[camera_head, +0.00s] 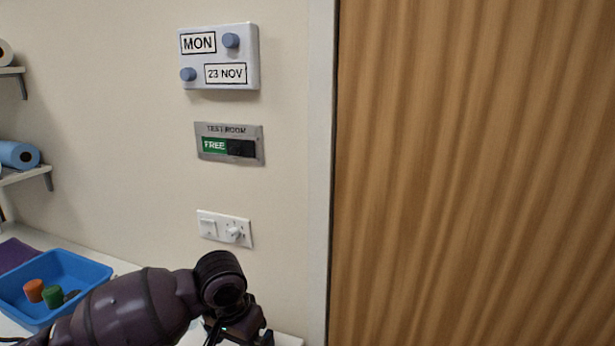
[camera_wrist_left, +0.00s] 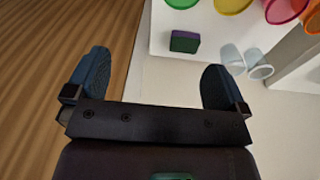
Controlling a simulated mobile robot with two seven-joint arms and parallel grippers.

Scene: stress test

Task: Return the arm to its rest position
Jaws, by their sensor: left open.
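My left arm (camera_head: 145,305) is dark purple and comes in from the lower left in the head view. Its wrist end is low in the picture, below the wall switch plate. The left gripper (camera_head: 240,326) is small and dark there, and its fingers are hard to make out. In the left wrist view the left gripper (camera_wrist_left: 154,75) has its two blue-black fingers wide apart with nothing between them. My right gripper is in neither view.
A wooden door (camera_head: 475,170) fills the right side. The wall has a calendar board (camera_head: 215,75), a FREE sign (camera_head: 229,157) and a switch plate (camera_head: 209,239). A blue tray (camera_head: 88,266) stands lower left. The wrist view shows a green-purple block (camera_wrist_left: 185,42) and clear cups (camera_wrist_left: 258,66).

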